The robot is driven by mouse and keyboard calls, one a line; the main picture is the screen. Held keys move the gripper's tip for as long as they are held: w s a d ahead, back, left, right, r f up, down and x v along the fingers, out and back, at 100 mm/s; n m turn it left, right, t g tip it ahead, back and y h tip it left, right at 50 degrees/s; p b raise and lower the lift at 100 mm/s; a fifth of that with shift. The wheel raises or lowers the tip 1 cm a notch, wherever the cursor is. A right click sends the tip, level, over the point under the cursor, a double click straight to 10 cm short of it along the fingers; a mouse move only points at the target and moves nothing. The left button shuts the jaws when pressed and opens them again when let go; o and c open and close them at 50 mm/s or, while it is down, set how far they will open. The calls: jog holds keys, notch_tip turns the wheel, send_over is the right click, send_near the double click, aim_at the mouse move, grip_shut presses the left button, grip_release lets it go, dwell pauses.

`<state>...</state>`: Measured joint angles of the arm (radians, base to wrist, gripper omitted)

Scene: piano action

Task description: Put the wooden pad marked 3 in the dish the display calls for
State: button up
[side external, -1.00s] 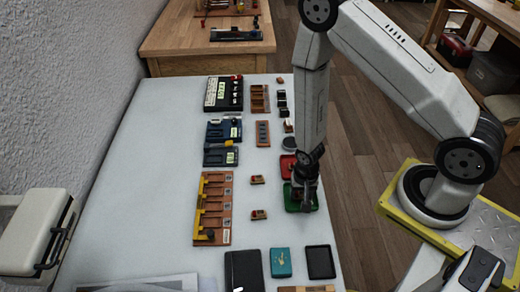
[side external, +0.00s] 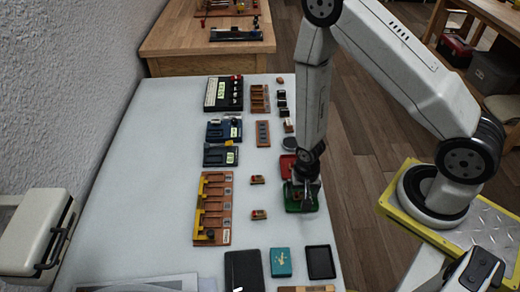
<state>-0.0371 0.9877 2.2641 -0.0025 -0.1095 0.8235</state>
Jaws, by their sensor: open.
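Two small wooden pads with red tops, an upper one (side external: 257,180) and a lower one (side external: 259,214), lie apart on the white table. Any numbers on them are too small to read, so I cannot tell which is marked 3. A red dish (side external: 286,163) and a green dish (side external: 293,205) sit side by side to their right. My gripper (side external: 303,190) is open over the green dish and hides part of it; I cannot tell whether anything lies under the fingers. Small lit green displays show on a black device (side external: 221,91) and a blue device (side external: 231,157); their text is unreadable.
A wooden rack with yellow parts (side external: 213,225) stands left of the pads. A black box (side external: 243,270), a teal box (side external: 281,262) and a black tray (side external: 320,262) lie at the front. Several small parts lie at the back. The table's left side is clear.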

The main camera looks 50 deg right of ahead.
notch_tip(320, 180, up, 11)
dwell(0.9)
jog(key=shift+r, duration=0.1)
dwell(0.5)
notch_tip(320, 180, up, 13)
jog(key=n+t, duration=0.3)
jog(key=n, duration=0.6)
send_over(301, 195)
jog(key=shift+w+d+r, duration=0.15)
jog(key=shift+w+d, duration=0.25)
dwell(0.4)
